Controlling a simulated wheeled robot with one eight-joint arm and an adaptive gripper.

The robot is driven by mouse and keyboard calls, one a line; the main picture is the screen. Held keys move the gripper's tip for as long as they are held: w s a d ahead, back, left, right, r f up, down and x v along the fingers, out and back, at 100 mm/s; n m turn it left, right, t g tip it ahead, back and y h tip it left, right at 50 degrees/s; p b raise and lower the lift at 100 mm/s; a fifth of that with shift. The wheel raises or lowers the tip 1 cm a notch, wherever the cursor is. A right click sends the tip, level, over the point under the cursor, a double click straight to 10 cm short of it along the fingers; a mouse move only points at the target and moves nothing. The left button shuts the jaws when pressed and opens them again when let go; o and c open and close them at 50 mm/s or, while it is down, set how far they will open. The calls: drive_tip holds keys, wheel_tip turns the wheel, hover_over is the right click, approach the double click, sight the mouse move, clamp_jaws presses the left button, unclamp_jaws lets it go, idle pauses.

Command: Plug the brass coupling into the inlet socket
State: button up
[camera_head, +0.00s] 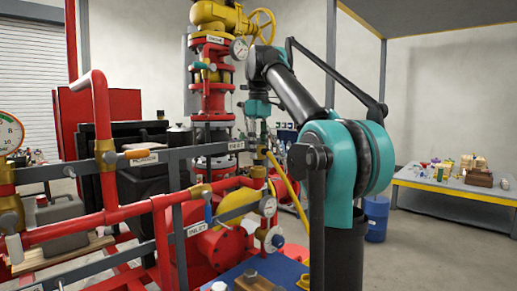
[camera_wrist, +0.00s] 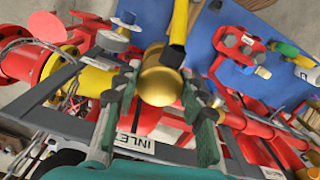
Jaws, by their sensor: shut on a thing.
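The brass coupling (camera_wrist: 162,78) is between the fingers of my gripper (camera_wrist: 163,96) in the wrist view, with its rounded end facing the camera. A yellow hose (camera_wrist: 180,22) runs from it, past a dark band, to the top of the view. In the head view my gripper (camera_head: 262,138) hangs beside the pipework, small and partly lost against it; the yellow hose (camera_head: 287,185) slopes down to the right below it. An INLET label (camera_wrist: 135,143) shows just below the fingers on a grey rail. I cannot make out the inlet socket for certain; the fingers and coupling cover that area.
Grey rails (camera_head: 120,164) and red pipes (camera_head: 125,213) crowd the left and middle. A pressure gauge (camera_head: 239,49) and yellow handwheel (camera_head: 262,24) stand above. A blue surface (camera_wrist: 235,45) with small parts lies beyond the gripper.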

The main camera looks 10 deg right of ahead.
drive_tip(key=shift+f, duration=1.5)
idle(0.3)
drive_tip(key=o, duration=1.4)
drive_tip(key=shift+c, duration=0.2)
drive_tip(key=shift+r, duration=0.1)
wheel_tip(320, 180, up, 12)
drive_tip(key=shift+f, duration=0.15)
drive_tip(key=shift+s, duration=0.1)
